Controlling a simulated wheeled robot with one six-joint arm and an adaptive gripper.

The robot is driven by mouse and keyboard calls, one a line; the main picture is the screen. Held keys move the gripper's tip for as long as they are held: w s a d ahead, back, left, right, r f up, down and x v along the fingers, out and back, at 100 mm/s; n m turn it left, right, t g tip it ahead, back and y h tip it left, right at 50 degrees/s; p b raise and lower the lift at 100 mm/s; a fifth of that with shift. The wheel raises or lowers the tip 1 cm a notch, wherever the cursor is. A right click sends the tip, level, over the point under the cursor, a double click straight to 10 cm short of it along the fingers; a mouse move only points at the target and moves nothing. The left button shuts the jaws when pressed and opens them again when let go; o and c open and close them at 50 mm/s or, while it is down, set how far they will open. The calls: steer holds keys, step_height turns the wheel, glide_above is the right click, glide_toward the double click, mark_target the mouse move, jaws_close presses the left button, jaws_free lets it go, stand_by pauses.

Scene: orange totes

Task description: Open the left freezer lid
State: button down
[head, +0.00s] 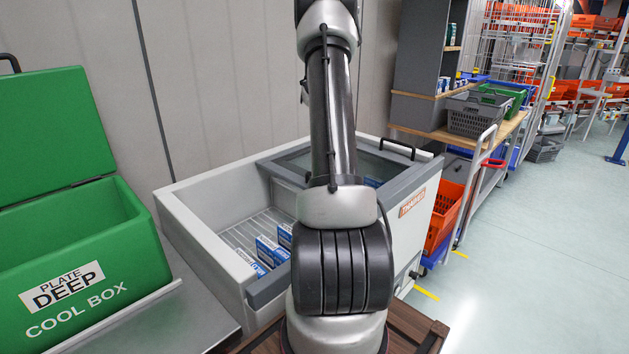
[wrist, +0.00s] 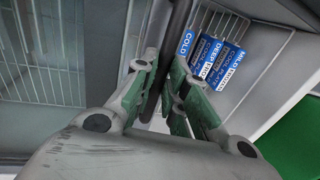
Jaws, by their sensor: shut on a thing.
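The freezer (head: 185,222) is a grey-white chest in the middle of the head view. Its left part is uncovered and shows a wire basket (head: 235,238) with blue-and-white boxes (head: 268,250). A grey-framed glass lid (head: 290,160) lies over the right part, partly behind my arm. A black handle (head: 398,148) shows near the right end. In the wrist view, my gripper (wrist: 163,78) is shut on a dark bar-like lid handle (wrist: 181,22), with glass (wrist: 60,50) to the left and the blue boxes (wrist: 212,62) to the right. The head view hides my gripper behind the arm.
A green cool box (head: 75,240) stands on a bench left of the freezer. Right of it are a grey shelf unit, a wooden-topped trolley with a grey crate (head: 478,115) and an orange tote (head: 443,215). The floor (head: 550,240) at the right is clear.

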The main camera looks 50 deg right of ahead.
steer(key=shift+d, duration=0.55)
steer(key=c, duration=1.5)
jaws_free()
steer(key=shift+o, duration=0.2)
step_height(320, 180, up, 12)
steer(key=d, duration=0.2)
steer(key=shift+d, duration=0.15)
steer(key=shift+f, duration=0.1)
